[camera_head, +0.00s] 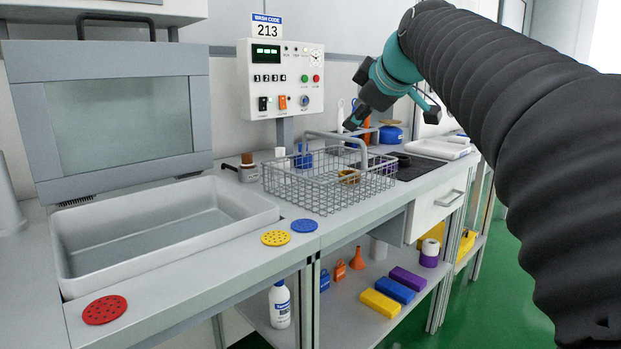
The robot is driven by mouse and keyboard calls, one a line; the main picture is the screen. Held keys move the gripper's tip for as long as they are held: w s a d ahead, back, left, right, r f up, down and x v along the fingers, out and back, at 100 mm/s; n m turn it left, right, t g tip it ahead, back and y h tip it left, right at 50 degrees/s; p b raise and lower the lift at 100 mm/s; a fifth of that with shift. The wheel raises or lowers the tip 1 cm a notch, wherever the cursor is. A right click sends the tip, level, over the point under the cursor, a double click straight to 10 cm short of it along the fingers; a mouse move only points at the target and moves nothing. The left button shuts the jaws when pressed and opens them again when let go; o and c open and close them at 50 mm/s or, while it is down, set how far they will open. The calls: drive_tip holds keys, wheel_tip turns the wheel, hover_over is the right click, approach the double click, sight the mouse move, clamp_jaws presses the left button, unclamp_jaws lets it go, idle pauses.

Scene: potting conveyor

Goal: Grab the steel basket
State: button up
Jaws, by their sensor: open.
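The steel basket (292,189) is a grey wire basket with an arched grey handle. It stands on the counter right of the sink, below the control panel. Some small things, one of them yellowish, show in or behind its wires. My gripper (356,106) is dark with a teal wrist and comes in from the upper right. It is open and appears to be above and behind the basket's right part, near the handle. I cannot tell the exact gap between them. My dark ribbed arm covers the right of the view.
A sink basin (160,222) lies left, under a raised grey hood (110,112). A control panel (284,80) stands behind the basket. Red (104,310), yellow (276,238) and blue (304,226) discs lie along the front edge. A white tray (437,149) is right. The lower shelf holds coloured blocks (394,290).

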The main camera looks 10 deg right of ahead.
sight(333, 135)
drive_tip(key=shift+a+r+p+x, duration=0.15)
drive_tip(key=shift+p+x, duration=0.15)
drive_tip(key=shift+x, duration=3.15)
drive_tip(key=shift+a+r+p+x, duration=0.15)
drive_tip(key=shift+p+x, duration=0.1)
drive_tip(key=shift+x, duration=3.2)
drive_tip(key=shift+w, duration=0.1)
drive_tip(key=shift+c, duration=0.3)
